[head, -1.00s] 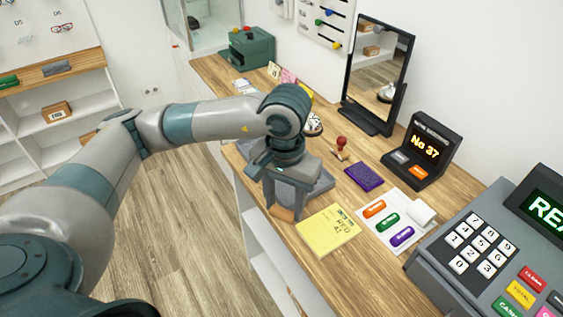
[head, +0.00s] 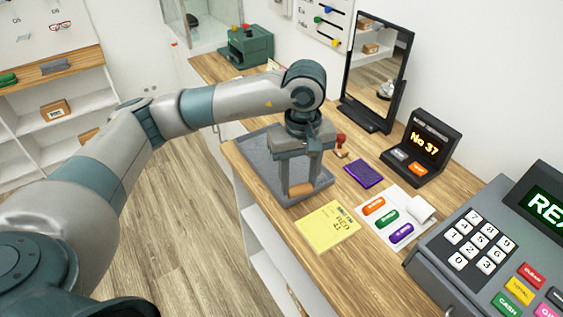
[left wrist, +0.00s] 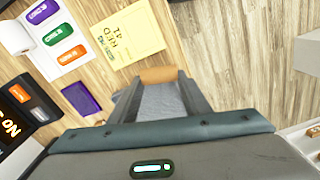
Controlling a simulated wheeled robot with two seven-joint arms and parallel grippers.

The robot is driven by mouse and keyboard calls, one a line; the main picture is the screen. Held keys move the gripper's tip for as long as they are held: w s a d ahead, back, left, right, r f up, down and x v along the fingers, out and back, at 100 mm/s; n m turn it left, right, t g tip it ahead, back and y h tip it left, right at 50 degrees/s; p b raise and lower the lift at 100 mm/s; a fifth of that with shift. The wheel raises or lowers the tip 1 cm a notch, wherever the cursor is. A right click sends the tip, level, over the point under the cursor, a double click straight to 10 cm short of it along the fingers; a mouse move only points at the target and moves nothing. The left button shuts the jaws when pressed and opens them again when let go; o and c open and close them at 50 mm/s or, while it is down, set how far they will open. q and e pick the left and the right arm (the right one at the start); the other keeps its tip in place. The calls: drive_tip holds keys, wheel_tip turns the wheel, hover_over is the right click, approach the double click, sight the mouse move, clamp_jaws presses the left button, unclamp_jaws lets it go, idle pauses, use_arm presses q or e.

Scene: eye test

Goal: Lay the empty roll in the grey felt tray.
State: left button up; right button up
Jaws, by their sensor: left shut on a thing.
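The empty roll (head: 301,189) is a small brown cardboard tube. My left gripper (head: 300,186) points down and is shut on it, with the roll between the fingertips. The roll also shows in the left wrist view (left wrist: 158,74), spanning the two fingers. The grey felt tray (head: 258,152) lies on the wooden counter, behind and under the gripper, partly hidden by it. The roll appears over the tray's near right part; I cannot tell whether it touches the tray. The tray's grey also shows between the fingers in the left wrist view (left wrist: 160,102). My right gripper is not in view.
A yellow booklet (head: 327,228) lies close to the tray's near side. A purple pad (head: 363,173), a red-handled stamp (head: 341,147) and a white sheet with coloured tags (head: 385,222) lie to the right.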

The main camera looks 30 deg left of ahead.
use_arm(q)
drive_tip(key=w+r+n, duration=0.3)
drive_tip(key=w+n, duration=1)
drive_tip(key=n, duration=0.8)
drive_tip(key=shift+w+a, duration=0.15)
drive_tip(key=shift+a, duration=0.05)
drive_tip(key=a+f+p, duration=0.1)
drive_tip(key=a+f, duration=0.1)
drive_tip(key=a, duration=0.2)
drive_tip(key=a+f+p, duration=0.2)
drive_tip(key=a, duration=0.1)
drive_tip(key=a+f+p, duration=0.2)
drive_tip(key=a, duration=0.2)
drive_tip(key=shift+a+f, duration=0.3)
drive_tip(key=shift+f, duration=0.2)
